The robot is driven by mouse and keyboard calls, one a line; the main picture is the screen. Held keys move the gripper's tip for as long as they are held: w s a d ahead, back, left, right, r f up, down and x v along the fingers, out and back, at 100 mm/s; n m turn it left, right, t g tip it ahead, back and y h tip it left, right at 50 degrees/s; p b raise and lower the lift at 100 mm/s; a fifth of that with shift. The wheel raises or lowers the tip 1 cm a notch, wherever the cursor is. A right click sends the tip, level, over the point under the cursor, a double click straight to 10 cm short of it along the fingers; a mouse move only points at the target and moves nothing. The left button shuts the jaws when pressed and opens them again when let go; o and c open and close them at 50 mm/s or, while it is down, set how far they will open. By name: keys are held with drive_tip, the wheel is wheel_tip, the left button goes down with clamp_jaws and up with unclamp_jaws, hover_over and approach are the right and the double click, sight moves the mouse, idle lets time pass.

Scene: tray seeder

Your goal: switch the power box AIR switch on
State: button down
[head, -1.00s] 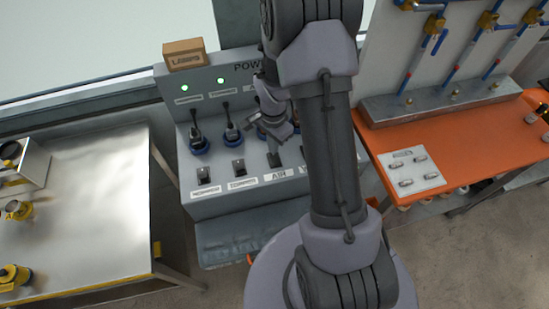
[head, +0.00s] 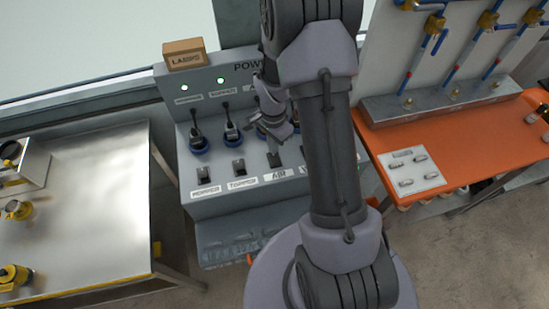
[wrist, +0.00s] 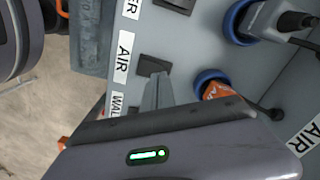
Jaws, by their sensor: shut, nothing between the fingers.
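The grey power box (head: 215,205) stands at the centre of the head view, with a row of dark switches on its sloped front. The AIR switch (head: 274,159) is the third from the left, above its AIR label (head: 277,175). In the wrist view the AIR switch (wrist: 152,65) sits beside the AIR label (wrist: 123,56). My gripper (wrist: 157,82) is shut and empty, with its tips right at this switch. I cannot tell whether they touch it. In the head view my gripper (head: 282,132) is partly hidden by my arm. The AIR lamp is hidden there.
The HOPPER switch (head: 204,174) and TOPPER switch (head: 238,167) are close on the left. Blue sockets with plugs (head: 199,143) stand above the switches. An orange tagged plug (wrist: 222,91) is close to my fingers. Two lamps (head: 220,81) are lit green. A LAMPS box (head: 184,54) sits on top.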

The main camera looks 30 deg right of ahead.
drive_tip(key=shift+f+b, duration=0.8)
drive_tip(key=shift+f, duration=0.1)
idle(0.3)
wheel_tip(320, 180, up, 7)
drive_tip(key=p, duration=0.4)
drive_tip(key=shift+r+p, duration=0.1)
drive_tip(key=shift+p, duration=0.2)
